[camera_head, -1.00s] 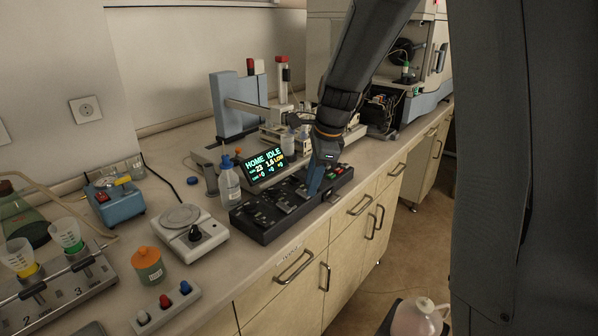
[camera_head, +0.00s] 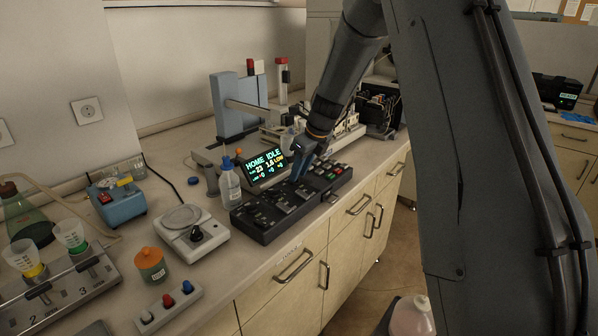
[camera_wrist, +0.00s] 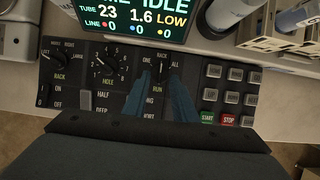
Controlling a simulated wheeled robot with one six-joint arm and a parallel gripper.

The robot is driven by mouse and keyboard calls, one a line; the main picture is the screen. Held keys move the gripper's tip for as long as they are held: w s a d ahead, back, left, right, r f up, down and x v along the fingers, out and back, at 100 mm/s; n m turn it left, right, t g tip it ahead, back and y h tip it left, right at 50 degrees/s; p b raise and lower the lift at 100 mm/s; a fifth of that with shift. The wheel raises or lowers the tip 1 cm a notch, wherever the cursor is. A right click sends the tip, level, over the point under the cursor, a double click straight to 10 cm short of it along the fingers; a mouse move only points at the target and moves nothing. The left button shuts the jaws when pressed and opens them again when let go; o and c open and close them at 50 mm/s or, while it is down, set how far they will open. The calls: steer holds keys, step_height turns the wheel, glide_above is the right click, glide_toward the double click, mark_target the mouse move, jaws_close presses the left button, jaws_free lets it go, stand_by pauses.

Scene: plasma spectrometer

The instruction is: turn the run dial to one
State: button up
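The control panel (camera_head: 290,203) is a long dark box on the bench. In the wrist view the run dial (camera_wrist: 162,68) is a black knob with ONE at its upper left, RACK above and ALL at its upper right. Its pointer looks upright, toward RACK. My gripper (camera_wrist: 160,92) is open, its two blue fingers on either side of the RUN label, just below the knob in the picture. In the head view my gripper (camera_head: 298,172) is over the panel and hides the dial. I cannot tell whether the fingers touch it.
The screen (camera_head: 266,166) behind the panel reads HOME IDLE. To the left in the wrist view are the hole dial (camera_wrist: 109,61) and rack dial (camera_wrist: 60,60). Buttons, including green START (camera_wrist: 207,118) and red STOP (camera_wrist: 228,120), are to the right. A wash bottle (camera_head: 229,186) stands by the screen.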

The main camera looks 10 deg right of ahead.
steer(key=shift+w+a+f, duration=0.1)
steer(key=shift+w+f, duration=0.05)
steer(key=shift+f, duration=0.3)
steer(key=shift+c, duration=0.3)
jaws_close()
steer(key=shift+n, duration=0.3)
steer(key=n, duration=0.1)
steer(key=n+g, duration=0.1)
steer(key=n, duration=0.1)
steer(key=n+y, duration=0.1)
steer(key=shift+w+d+g, duration=0.25)
steer(key=shift+w+g, duration=0.05)
steer(key=shift+w, duration=0.05)
steer(key=shift+w+d+n+g+y+b, duration=0.15)
steer(key=shift+n+g, duration=0.15)
steer(key=shift+n, duration=0.55)
steer(key=shift+a+n+g+y+b, duration=0.1)
steer(key=shift+n+g, duration=0.2)
steer(key=shift+n, duration=0.5)
steer(key=shift+w+d+n+g+y+b, duration=0.15)
steer(key=shift+n+g, duration=0.15)
steer(key=shift+n, duration=0.55)
steer(key=shift+a, duration=0.1)
steer(key=shift+r, duration=0.1)
